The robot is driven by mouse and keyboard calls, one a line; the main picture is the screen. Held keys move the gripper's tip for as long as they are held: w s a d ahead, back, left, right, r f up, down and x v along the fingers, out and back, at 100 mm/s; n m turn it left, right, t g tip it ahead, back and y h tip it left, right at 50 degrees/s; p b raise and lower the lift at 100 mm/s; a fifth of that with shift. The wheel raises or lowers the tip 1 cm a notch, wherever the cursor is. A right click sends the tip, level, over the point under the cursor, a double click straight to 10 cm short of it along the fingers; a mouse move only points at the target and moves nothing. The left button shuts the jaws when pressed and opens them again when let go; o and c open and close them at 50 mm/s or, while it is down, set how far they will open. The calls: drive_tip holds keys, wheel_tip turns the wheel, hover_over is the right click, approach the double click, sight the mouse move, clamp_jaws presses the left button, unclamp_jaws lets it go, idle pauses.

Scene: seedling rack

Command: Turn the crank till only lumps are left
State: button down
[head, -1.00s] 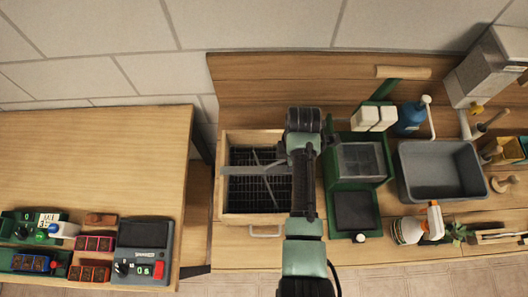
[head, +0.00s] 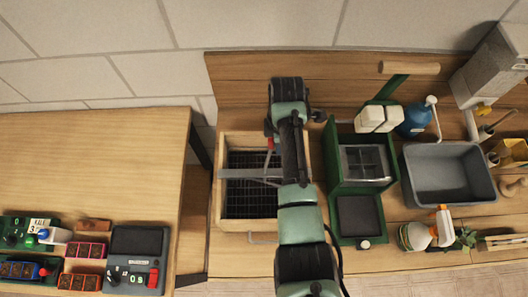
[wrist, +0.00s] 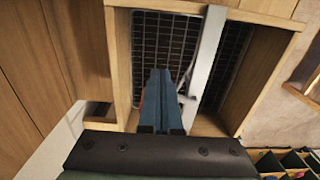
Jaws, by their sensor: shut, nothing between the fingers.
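The wooden sieve box (head: 223,205) stands left of centre on the bench in the head view, with a dark wire mesh (head: 250,200) inside. A grey bar (head: 238,173) crosses the box; it also shows in the wrist view (wrist: 208,55). A thin red upright piece (head: 270,146), apparently the crank's handle, shows beside my arm. In the wrist view my gripper (wrist: 160,72) has its blue fingers together over the mesh, empty. A sliver of red shows just left of the fingers; I cannot tell if they touch it. I cannot make out soil or lumps on the mesh.
Right of the box stand a green-framed device (head: 335,185), a grey basin (head: 410,190), a blue bottle (head: 414,120) and a spray bottle (head: 443,225). A separate table (head: 90,160) at left holds several small trays and a scale (head: 137,260); most of its top is clear.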

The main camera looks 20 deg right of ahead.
wheel_tip(320, 180, up, 9)
drive_tip(key=p, duration=0.6)
idle(0.3)
idle(0.6)
